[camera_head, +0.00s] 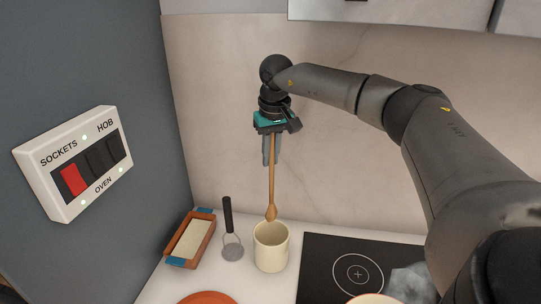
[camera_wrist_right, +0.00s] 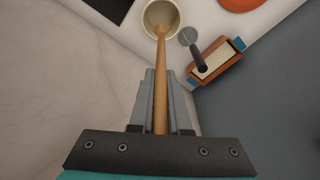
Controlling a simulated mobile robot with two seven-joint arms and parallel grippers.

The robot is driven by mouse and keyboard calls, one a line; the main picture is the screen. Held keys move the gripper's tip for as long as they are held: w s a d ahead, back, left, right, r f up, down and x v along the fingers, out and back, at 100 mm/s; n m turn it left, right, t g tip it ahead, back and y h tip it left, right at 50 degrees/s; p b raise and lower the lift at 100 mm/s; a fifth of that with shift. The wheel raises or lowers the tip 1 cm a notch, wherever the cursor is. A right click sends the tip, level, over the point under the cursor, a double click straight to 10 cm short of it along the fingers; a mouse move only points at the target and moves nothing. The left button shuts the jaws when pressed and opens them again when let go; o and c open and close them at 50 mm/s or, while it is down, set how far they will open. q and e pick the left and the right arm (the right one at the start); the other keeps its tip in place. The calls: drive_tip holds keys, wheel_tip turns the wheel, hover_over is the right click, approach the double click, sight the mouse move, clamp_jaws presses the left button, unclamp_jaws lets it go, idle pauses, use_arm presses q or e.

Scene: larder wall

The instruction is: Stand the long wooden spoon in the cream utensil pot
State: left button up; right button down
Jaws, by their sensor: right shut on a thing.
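The long wooden spoon (camera_head: 272,180) hangs upright, bowl end down, from my right gripper (camera_head: 271,160). The right gripper is shut on its handle, and the handle (camera_wrist_right: 161,85) also shows between the fingers (camera_wrist_right: 161,75) in the right wrist view. The cream utensil pot (camera_head: 270,248) stands on the counter below. The spoon's bowl is at the pot's rim in the head view, over its back edge. In the right wrist view the spoon's lower end overlaps the pot's mouth (camera_wrist_right: 153,10). I cannot tell whether the tip is inside. My left gripper is out of view.
An orange plate (camera_head: 207,298) is in front. A switch panel (camera_head: 75,163) is on the left wall.

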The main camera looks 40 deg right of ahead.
drive_tip(key=shift+f+b, duration=0.65)
drive_tip(key=shift+f, duration=0.15)
use_arm(q)
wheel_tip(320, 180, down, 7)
drive_tip(key=b, duration=0.5)
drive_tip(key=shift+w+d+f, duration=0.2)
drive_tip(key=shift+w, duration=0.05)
use_arm(e)
wheel_tip(320, 180, down, 10)
drive_tip(key=c, duration=0.8)
unclamp_jaws()
drive_tip(key=shift+r, duration=0.1)
use_arm(q)
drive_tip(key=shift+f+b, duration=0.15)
drive_tip(key=shift+b, duration=0.25)
use_arm(e)
wheel_tip(320, 180, up, 15)
drive_tip(key=s, duration=0.2)
drive_tip(key=shift+a, duration=0.4)
drive_tip(key=shift+s, duration=0.1)
